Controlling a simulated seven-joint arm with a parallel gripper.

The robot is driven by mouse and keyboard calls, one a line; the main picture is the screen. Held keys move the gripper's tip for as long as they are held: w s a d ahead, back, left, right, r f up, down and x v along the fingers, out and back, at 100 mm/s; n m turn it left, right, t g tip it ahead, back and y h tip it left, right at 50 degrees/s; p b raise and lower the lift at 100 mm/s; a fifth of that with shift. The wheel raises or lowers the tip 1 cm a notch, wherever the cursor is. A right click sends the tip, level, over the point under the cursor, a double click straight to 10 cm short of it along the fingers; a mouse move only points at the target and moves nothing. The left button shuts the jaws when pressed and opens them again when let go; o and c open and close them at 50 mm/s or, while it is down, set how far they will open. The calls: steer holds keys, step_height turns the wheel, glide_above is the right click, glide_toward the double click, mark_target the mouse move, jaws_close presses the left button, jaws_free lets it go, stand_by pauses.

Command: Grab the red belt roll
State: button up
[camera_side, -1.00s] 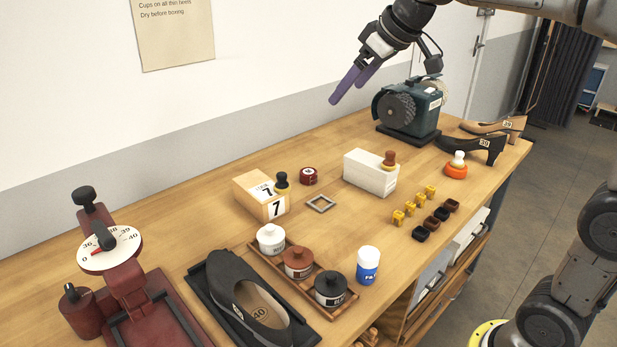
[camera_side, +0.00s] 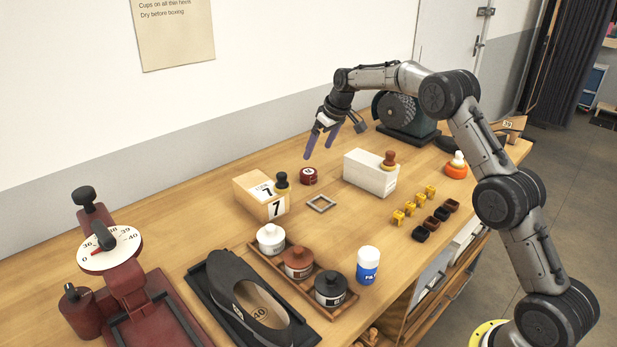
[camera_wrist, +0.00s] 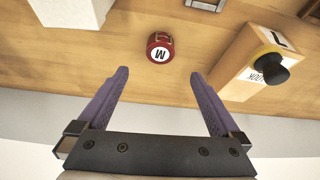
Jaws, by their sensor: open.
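The red belt roll (camera_side: 309,176) is a small dark-red roll lying on the wooden bench between the numbered box and the white box. In the wrist view the roll (camera_wrist: 160,47) shows a round white label with a letter on it and lies beyond the fingertips, roughly centred between them. My gripper (camera_side: 322,146) has purple fingers, is open and empty, and is above and slightly behind the roll in the side view. In the wrist view both fingers of my gripper (camera_wrist: 160,73) are spread wide, with nothing between them.
The wooden box marked 7 (camera_side: 263,199) with a dark-knobbed stamp stands left of the roll. The white box (camera_side: 370,175) stands to its right. A small metal frame (camera_side: 321,203) lies in front. A green grinding machine (camera_side: 405,118) stands behind my gripper.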

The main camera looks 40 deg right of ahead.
glide_above(309, 172)
steer(key=s, duration=0.2)
step_height(309, 172, down, 5)
steer(key=shift+d+f, duration=0.1)
steer(key=shift+x, duration=2.65)
steer(key=shift+s, duration=0.2)
steer(key=c, duration=1.5)
